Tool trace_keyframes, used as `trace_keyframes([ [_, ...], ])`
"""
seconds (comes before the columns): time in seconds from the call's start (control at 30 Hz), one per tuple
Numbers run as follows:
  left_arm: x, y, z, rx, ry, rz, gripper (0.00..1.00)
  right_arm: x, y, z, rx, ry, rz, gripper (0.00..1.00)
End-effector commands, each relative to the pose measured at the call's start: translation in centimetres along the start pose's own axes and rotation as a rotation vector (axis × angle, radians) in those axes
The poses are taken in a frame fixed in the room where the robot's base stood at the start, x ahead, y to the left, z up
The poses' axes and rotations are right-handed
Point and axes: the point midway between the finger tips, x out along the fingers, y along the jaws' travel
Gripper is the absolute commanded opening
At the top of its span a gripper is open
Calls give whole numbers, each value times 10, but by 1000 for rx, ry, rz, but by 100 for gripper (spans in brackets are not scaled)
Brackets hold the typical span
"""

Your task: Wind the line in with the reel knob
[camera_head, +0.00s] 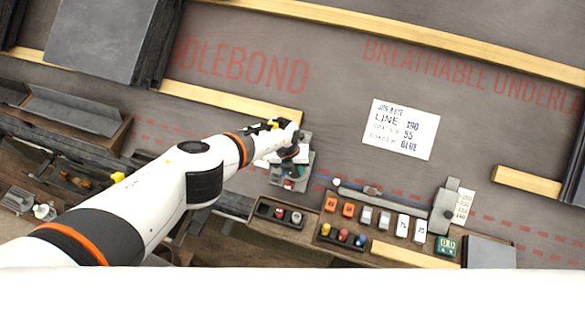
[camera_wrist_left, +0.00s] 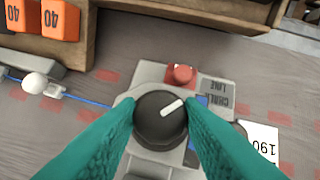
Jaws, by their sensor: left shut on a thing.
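The reel knob (camera_wrist_left: 160,119) is round and dark with a white mark, on a grey chalk line box (camera_wrist_left: 147,75). In the left wrist view the two green fingers of my left gripper (camera_wrist_left: 161,122) press against the knob's two sides. The white mark points up and to the right. A red button (camera_wrist_left: 181,75) and a "CHALK LINE" label sit beyond the knob. The blue line (camera_wrist_left: 88,101) runs from the box to a white ball end (camera_wrist_left: 36,83). My right gripper is not seen.
A wooden tray (camera_head: 375,237) with orange and white blocks and coloured pieces lies right of the box. A note card (camera_head: 403,129) lies on the underlay, and battens (camera_head: 235,101) cross it. Dark slates (camera_head: 98,38) are stacked at the upper left.

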Motion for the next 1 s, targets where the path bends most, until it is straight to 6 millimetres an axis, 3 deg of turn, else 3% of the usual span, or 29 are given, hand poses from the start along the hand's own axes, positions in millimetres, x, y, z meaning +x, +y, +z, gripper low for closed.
trace_keyframes([
  [0.73, 1, 1, 2, 76, -2, -47, 11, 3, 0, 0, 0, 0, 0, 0],
  [0.77, 1, 1, 2, 76, -2, -47, 37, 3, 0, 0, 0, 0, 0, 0],
  [0.8, 1, 1, 2, 76, -2, -47, 44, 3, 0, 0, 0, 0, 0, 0],
  [0.87, 1, 1, 1, 75, -2, -47, 54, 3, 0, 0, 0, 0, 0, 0],
  [1.0, 1, 1, 1, 75, -1, -47, 55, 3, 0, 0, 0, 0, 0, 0],
])
